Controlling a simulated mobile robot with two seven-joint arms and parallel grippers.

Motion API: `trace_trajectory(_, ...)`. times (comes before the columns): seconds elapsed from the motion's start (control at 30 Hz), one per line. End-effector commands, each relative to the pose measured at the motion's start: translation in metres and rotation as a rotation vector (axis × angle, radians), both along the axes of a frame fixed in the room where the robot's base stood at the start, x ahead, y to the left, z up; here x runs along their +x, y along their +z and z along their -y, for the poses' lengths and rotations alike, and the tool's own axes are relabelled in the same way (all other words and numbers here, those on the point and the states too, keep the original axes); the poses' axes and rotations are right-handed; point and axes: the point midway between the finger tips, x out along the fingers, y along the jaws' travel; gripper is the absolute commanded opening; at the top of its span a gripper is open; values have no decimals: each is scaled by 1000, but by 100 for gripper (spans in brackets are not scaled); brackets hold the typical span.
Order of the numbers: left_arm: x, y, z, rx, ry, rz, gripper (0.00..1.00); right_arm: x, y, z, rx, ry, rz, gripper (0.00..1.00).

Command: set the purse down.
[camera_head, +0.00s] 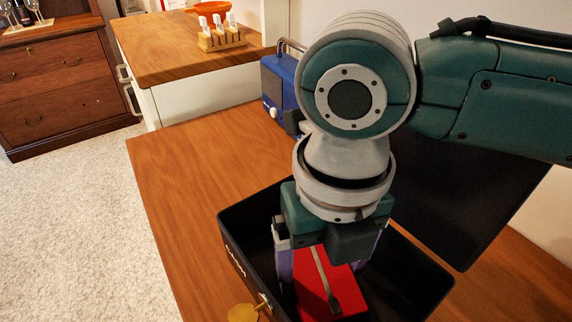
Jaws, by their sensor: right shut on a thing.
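A red, box-like thing with a grey strap, which I take for the purse (309,296), is inside an open black case (236,240) on the wooden table. My right gripper (326,268) points down into the case and is shut on the purse, with a finger on either side of it. The purse's top is partly hidden by the gripper, and its lower end runs to the picture's bottom edge. I cannot tell whether it touches the case floor. My left gripper is not in view.
The case's lid (455,200) stands open behind my right arm. A blue box with a handle (279,82) stands at the back of the table (190,180). A round golden piece (243,312) is at the case's front. The table's left part is clear.

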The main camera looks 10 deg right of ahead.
Motion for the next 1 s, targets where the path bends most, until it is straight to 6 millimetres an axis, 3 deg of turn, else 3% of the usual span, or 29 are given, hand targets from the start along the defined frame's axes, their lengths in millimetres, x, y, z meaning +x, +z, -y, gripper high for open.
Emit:
trace_trajectory(0.07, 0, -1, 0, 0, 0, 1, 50, 0, -3, 0, 0, 0, 0, 27)
trace_trajectory(0.1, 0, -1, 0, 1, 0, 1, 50, 0, -3, 0, 0, 0, 0, 89)
trace_trajectory(0.2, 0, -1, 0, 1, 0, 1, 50, 0, -2, 0, 0, 0, 0, 100)
trace_trajectory(0.43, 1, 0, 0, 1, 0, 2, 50, 0, -2, 0, 0, 0, 0, 100)
trace_trajectory(0.57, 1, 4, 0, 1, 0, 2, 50, 1, 10, 0, 1, 0, 2, 100)
trace_trajectory(1.0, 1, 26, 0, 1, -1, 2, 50, 1, 101, 0, 1, 0, 4, 100)
